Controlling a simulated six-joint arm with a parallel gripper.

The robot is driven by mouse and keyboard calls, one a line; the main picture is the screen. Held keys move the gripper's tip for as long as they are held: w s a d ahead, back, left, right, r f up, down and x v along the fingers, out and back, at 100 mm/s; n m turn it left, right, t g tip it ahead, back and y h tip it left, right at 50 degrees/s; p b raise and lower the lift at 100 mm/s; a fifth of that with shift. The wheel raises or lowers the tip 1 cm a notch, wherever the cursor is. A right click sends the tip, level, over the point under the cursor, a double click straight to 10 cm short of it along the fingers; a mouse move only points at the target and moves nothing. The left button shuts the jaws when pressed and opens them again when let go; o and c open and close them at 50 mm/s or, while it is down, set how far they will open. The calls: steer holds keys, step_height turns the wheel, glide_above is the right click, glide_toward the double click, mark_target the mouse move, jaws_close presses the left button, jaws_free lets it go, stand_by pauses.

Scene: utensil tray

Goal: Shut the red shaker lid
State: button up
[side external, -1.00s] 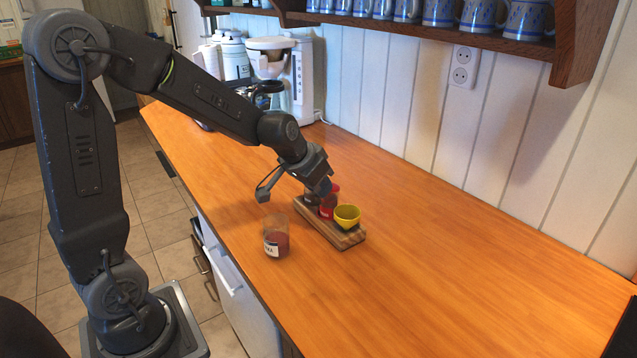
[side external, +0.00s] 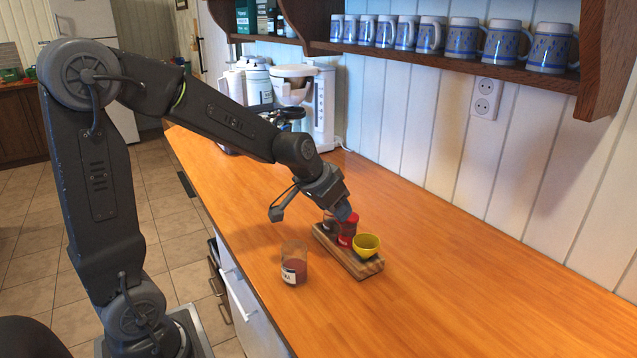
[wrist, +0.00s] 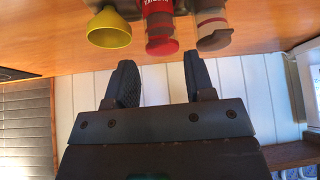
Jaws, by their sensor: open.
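I cannot tell how far the lid is open. My gripper (wrist: 161,75) is open and empty, its fingers pointing towards the shakers. In the side view my gripper (side external: 342,212) is just above the red shaker and hides part of its top. Contact cannot be made out.
A clear glass (side external: 294,264) with red contents stands left of the tray. A coffee maker (side external: 306,95) and white canisters stand at the back against the wall. Blue-patterned mugs sit on a high shelf (side external: 450,55). The counter right of the tray is clear.

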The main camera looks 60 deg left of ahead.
steer(key=v, duration=1.1)
steer(key=shift+s+d+r, duration=0.1)
steer(key=shift+s, duration=0.05)
steer(key=s+d+f, duration=0.1)
steer(key=s+d, duration=0.3)
steer(key=s, duration=0.2)
steer(key=s+d+f+m, duration=0.1)
steer(key=s+d+f, duration=0.1)
steer(key=s+d, duration=0.3)
steer(key=s, duration=0.2)
steer(key=shift+s+f+g+h, duration=0.2)
steer(key=shift+s+g+h, duration=0.1)
